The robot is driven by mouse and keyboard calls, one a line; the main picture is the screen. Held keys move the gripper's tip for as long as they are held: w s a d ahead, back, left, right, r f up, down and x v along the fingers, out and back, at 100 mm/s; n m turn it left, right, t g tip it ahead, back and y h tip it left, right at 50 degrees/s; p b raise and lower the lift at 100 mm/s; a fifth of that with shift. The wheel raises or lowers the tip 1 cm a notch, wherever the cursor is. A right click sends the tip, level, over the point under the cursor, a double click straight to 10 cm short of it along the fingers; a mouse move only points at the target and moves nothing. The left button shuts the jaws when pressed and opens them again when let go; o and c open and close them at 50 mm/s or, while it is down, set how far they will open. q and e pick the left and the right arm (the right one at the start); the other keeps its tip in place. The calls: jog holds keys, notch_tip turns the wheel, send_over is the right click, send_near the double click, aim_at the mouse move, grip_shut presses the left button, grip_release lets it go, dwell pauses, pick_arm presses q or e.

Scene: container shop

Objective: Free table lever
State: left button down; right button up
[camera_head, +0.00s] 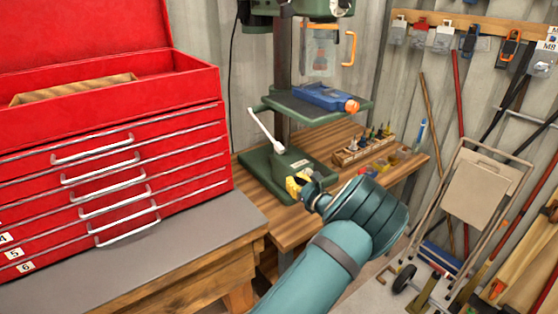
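The drill press stands on the wooden bench, with a dark green base (262,172), a dark column (281,70) and a green work table (298,108). A pale lever (264,129) slants at the left of the column, below the left edge of the work table. I take it as the table lever; its attachment is unclear. My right gripper is not in view.
A blue vise (319,96) sits on the work table. A rack of bits (364,146) and small coloured items stand at the bench's right. A red tool chest (110,150) fills the left. A folded hand cart (478,190) stands at the right.

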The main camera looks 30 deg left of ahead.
pick_arm(q)
jog(key=b+x, duration=0.2)
jog(key=x, duration=0.9)
jog(key=d+r, duration=0.1)
jog(key=s+d+r, duration=0.1)
jog(key=r, duration=0.1)
jog(key=shift+r, duration=0.25)
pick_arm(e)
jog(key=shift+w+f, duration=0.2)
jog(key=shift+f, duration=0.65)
pick_arm(q)
notch_tip(320, 180, up, 9)
jog(key=s+d+g+h+p, duration=0.1)
jog(key=d+h+p, duration=0.1)
jog(key=p, duration=0.9)
jog(key=shift+d+f+g+h+p, duration=0.2)
jog(key=shift+f+g+h+p, duration=0.1)
jog(key=shift+h, duration=0.1)
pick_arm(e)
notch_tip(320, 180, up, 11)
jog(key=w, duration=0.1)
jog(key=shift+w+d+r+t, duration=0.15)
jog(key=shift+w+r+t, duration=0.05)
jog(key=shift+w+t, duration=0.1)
